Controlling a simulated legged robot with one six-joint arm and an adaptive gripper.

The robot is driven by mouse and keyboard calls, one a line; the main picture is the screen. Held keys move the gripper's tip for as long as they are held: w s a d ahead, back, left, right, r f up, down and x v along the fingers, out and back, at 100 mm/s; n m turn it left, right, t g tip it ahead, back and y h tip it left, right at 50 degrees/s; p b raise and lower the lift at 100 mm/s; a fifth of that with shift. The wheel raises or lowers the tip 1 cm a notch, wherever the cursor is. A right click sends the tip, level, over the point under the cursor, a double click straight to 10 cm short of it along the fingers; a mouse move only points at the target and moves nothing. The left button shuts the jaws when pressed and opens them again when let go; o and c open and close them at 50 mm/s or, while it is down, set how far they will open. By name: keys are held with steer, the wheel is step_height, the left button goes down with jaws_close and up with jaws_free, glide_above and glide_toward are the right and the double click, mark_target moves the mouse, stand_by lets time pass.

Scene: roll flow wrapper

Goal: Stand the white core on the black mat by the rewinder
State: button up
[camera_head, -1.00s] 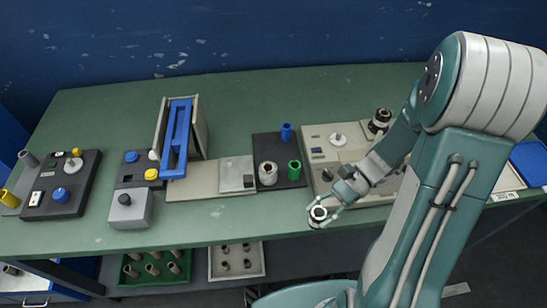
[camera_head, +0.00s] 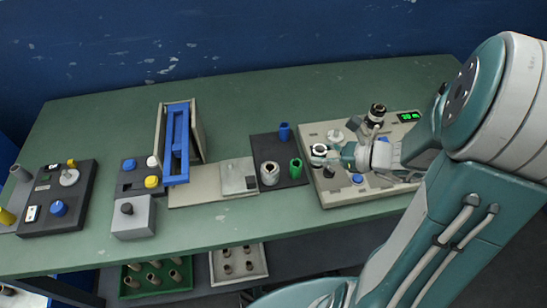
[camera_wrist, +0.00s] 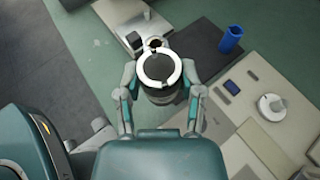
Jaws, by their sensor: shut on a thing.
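My gripper (camera_head: 334,154) is shut on the white core (camera_head: 319,150), a short cylinder with a white ring top and dark centre. In the wrist view the core (camera_wrist: 159,70) stands between the two fingers, roughly upright. In the head view it appears over the left part of the rewinder (camera_head: 345,190), a beige machine plate; its exact height is unclear. The black mat (camera_head: 268,149) lies just left of the rewinder and also shows in the wrist view (camera_wrist: 200,45). On the mat stand a blue tube (camera_head: 284,131), a green tube (camera_head: 295,168) and a pale grey tube (camera_head: 269,174).
The rewinder carries a white knob (camera_head: 335,136), a dark spindle (camera_head: 376,113) and a lit green display (camera_head: 409,116). Left of the mat are a beige plate (camera_head: 205,191) and a blue-framed device (camera_head: 177,140). The mat's middle is bare.

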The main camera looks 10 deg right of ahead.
steer(key=shift+w+d+r, duration=0.1)
steer(key=shift+w+d, duration=0.05)
steer(key=shift+w, duration=0.05)
steer(key=shift+w+m, duration=0.3)
steer(key=w+a+f, duration=0.2)
steer(key=w+f, duration=0.2)
steer(key=w, duration=0.4)
glide_above(291, 156)
steer(key=f, duration=0.5)
steer(key=shift+s+f, duration=0.15)
steer(key=shift+s, duration=0.05)
steer(key=shift+w+f, duration=0.15)
steer(key=shift+f, duration=0.8)
steer(key=shift+w+f, duration=0.1)
steer(key=shift+f, duration=0.85)
steer(key=shift+t, duration=0.3)
steer(key=o, duration=0.7)
